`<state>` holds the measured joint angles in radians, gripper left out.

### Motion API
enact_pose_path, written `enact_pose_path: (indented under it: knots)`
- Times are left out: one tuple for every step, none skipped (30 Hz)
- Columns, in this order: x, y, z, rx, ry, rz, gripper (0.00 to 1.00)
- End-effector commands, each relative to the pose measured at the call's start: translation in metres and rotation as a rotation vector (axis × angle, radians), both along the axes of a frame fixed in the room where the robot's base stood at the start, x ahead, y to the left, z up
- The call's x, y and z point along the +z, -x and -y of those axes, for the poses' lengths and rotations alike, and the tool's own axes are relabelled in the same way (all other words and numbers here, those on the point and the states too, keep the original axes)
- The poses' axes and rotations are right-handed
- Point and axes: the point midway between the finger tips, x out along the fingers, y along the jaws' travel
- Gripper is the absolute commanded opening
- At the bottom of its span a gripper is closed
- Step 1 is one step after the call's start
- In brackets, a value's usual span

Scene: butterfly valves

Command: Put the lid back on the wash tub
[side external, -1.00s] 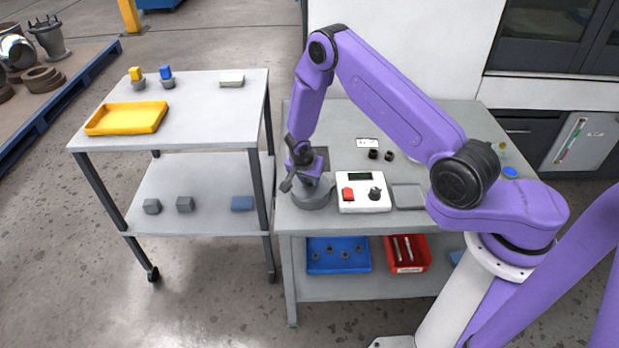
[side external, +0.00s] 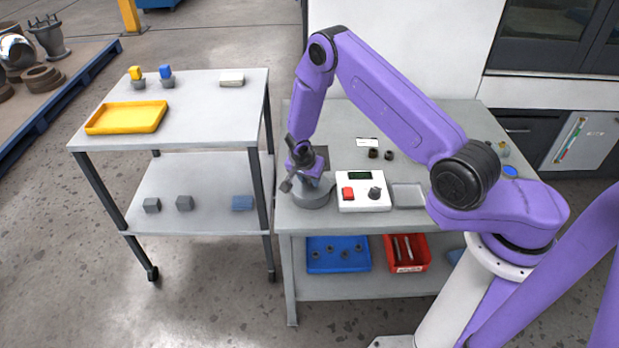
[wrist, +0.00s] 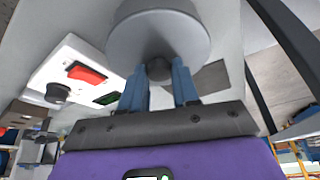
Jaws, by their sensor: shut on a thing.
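The wash tub (side external: 311,198) is a round grey vessel at the left end of the workbench. My gripper (wrist: 160,80) points down right over it. In the wrist view its two blue fingers are shut on the dark knob (wrist: 159,69) of the round grey lid (wrist: 185,38). In the side view my gripper and wrist cover part of the tub's top. I cannot tell whether the lid rests fully on the rim or hangs slightly above it.
A white control box (side external: 362,192) with a red switch and dark knob stands close right of the tub. A grey tray (side external: 408,196) lies beyond it. Small dark parts (side external: 374,153) lie behind. The trolley (side external: 205,110) with a yellow tray (side external: 127,117) stands to the left.

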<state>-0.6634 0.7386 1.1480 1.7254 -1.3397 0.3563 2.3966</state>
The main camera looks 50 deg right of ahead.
Motion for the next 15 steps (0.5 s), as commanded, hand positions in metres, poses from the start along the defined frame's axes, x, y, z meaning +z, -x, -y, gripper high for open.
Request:
enact_pose_path:
  knots:
    - [-0.0002,0.0,-0.0006,0.0,0.0,0.0,0.0]
    - [-0.0002,0.0,-0.0004,0.0,0.0,0.0,0.0]
    - [-0.0002,0.0,-0.0004,0.0,0.0,0.0,0.0]
    - [-0.0001,0.0,-0.0003,0.0,0.0,0.0,0.0]
    - [-0.0001,0.0,-0.0003,0.0,0.0,0.0,0.0]
    - [-0.0001,0.0,-0.0002,0.0,0.0,0.0,0.0]
    - [-0.0001,0.0,-0.0002,0.0,0.0,0.0,0.0]
    - [-0.0001,0.0,-0.0002,0.0,0.0,0.0,0.0]
    - [0.0,-0.0001,-0.0001,0.0,0.0,0.0,0.4]
    - [0.0,-0.0001,-0.0001,0.0,0.0,0.0,0.5]
    - [0.0,-0.0001,-0.0001,0.0,0.0,0.0,0.59]
    - [0.0,-0.0001,-0.0001,0.0,0.0,0.0,0.6]
    - [0.0,-0.0001,-0.0001,0.0,0.0,0.0,0.6]
    - [0.0,-0.0001,-0.0001,0.0,0.0,0.0,0.6]
    - [0.0,-0.0001,-0.0001,0.0,0.0,0.0,0.6]
